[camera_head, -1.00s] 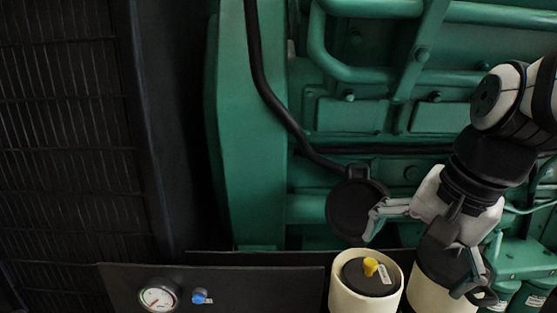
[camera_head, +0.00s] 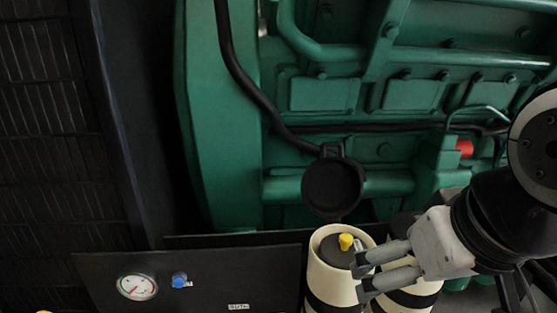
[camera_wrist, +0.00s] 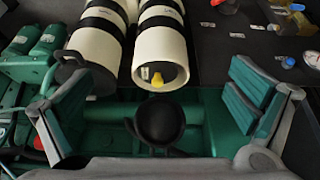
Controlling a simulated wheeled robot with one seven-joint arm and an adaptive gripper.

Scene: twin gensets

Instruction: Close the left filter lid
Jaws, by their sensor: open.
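The left filter canister (camera_head: 320,285) is cream with a black band. Its dark inner top and yellow knob (camera_head: 346,241) are exposed. Its round black lid (camera_head: 332,188) stands swung open behind the canister, against the green engine. In the wrist view the lid (camera_wrist: 160,122) lies between the fingers, below the yellow knob (camera_wrist: 157,80). My gripper (camera_head: 360,276) is open and empty, fingers pointing left, in front of the canister's right side in the head view. Whether it touches the canister cannot be told. The gripper (camera_wrist: 155,88) spreads wide in the wrist view.
A second cream canister (camera_wrist: 97,42) stands beside it with its black lid (camera_wrist: 75,72) on; my gripper partly hides it in the head view. A dark panel with a gauge (camera_head: 137,287) and blue knob (camera_head: 179,280) lies left. Green engine pipes fill the back.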

